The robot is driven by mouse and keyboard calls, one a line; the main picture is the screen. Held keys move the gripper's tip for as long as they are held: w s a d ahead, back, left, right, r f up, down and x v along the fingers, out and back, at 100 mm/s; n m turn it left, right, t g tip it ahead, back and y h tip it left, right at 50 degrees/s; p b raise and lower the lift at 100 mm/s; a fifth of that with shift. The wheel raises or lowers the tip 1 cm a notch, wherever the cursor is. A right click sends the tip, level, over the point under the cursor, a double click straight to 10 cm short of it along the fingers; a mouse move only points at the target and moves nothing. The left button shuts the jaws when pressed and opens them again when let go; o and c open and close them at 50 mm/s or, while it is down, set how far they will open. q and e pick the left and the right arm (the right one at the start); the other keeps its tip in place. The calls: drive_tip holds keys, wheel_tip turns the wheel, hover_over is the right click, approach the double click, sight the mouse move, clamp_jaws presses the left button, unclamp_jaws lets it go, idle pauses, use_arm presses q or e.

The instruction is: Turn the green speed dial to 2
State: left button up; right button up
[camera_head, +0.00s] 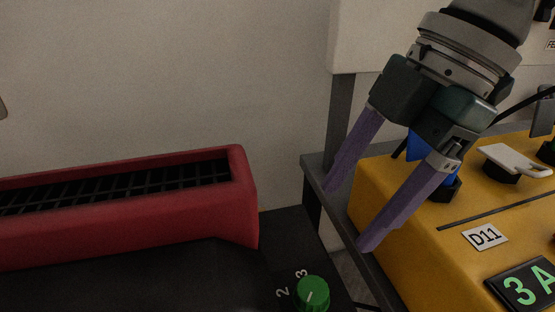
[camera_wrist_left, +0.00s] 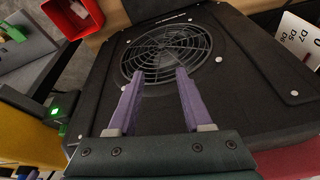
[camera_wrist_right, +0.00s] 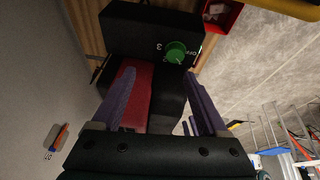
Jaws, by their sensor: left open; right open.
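The green speed dial (camera_head: 313,293) sits on a black housing at the bottom of the head view, with the numbers 2 and 3 printed beside it. It has a white pointer mark; which number it points to is hard to tell. The dial also shows in the right wrist view (camera_wrist_right: 176,52), beyond and between the fingertips. My right gripper (camera_head: 350,218) is open and empty, its purple fingers above and to the right of the dial, apart from it. My left gripper (camera_wrist_left: 156,74) is open and empty over a black panel with a round fan grille (camera_wrist_left: 166,54).
A red-framed vent (camera_head: 245,190) is left of the dial. A yellow box (camera_head: 400,215) with switches, a D11 label and a green display stands at the right, behind my right fingers. A grey shelf frame (camera_head: 343,115) rises near the wall. A red bin (camera_wrist_right: 221,14) is beyond the dial.

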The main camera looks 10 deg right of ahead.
sight(313, 289)
drive_tip(key=shift+g, duration=0.6)
drive_tip(key=x, duration=0.3)
drive_tip(key=s+b+x, duration=0.1)
drive_tip(key=x, duration=0.6)
drive_tip(key=shift+s+f+b, duration=0.1)
drive_tip(key=shift+s+b, duration=0.3)
drive_tip(key=shift+c, duration=0.2)
clamp_jaws()
